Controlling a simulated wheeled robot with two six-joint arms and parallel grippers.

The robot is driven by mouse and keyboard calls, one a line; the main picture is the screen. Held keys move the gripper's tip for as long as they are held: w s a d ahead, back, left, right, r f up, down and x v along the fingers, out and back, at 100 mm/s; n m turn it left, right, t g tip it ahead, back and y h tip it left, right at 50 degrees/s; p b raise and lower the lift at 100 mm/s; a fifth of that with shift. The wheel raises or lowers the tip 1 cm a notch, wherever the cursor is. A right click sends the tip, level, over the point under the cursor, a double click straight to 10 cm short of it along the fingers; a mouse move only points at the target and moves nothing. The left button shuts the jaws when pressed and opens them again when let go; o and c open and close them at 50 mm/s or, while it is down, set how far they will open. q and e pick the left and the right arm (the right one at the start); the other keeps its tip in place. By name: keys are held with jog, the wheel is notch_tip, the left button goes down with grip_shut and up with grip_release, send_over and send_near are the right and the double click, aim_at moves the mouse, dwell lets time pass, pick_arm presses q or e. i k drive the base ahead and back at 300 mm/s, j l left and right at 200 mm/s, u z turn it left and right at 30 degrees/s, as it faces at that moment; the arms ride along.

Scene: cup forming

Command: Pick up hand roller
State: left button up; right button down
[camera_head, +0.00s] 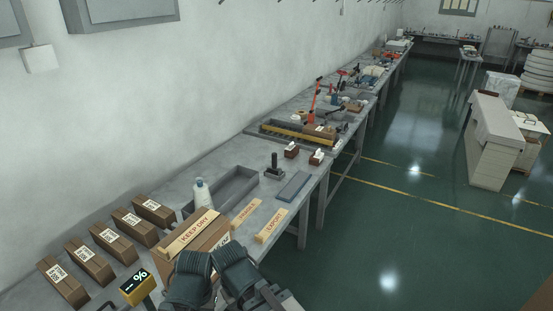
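I cannot make out a hand roller for certain. A dark tool with an upright handle on a flat base (275,167) stands on the grey workbench (224,174), near its middle; it is too small to tell if it is the roller. Red-handled tools (314,98) stand farther along the bench, also too small to name. Dark ribbed parts of my own body show at the bottom centre. Neither of my grippers' fingertips can be seen.
A KEEP DRY carton (194,238), a white bottle (202,193), a grey tray (235,189) and a blue-grey flat block (293,186) are on the bench. Several small brown boxes (114,246) line the wall side. The green floor (400,240) at right is mostly clear.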

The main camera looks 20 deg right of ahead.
aim_at(274, 154)
jog(key=i+l, duration=0.3)
jog(key=i+l+u, duration=0.1)
jog(key=i+l, duration=0.2)
jog(key=l, duration=0.2)
jog(key=i+l, duration=0.3)
jog(key=l, duration=0.15)
jog(key=i+l, duration=0.3)
jog(key=l, duration=0.15)
jog(key=i+l+u, duration=0.1)
jog(key=i+l, duration=0.15)
jog(key=l, duration=0.15)
jog(key=i+l, duration=0.3)
jog(key=l, duration=0.15)
jog(key=i+l+u, duration=0.1)
jog(key=i+l, duration=0.15)
jog(key=l, duration=0.2)
jog(key=i+l, duration=0.25)
jog(key=l, duration=0.25)
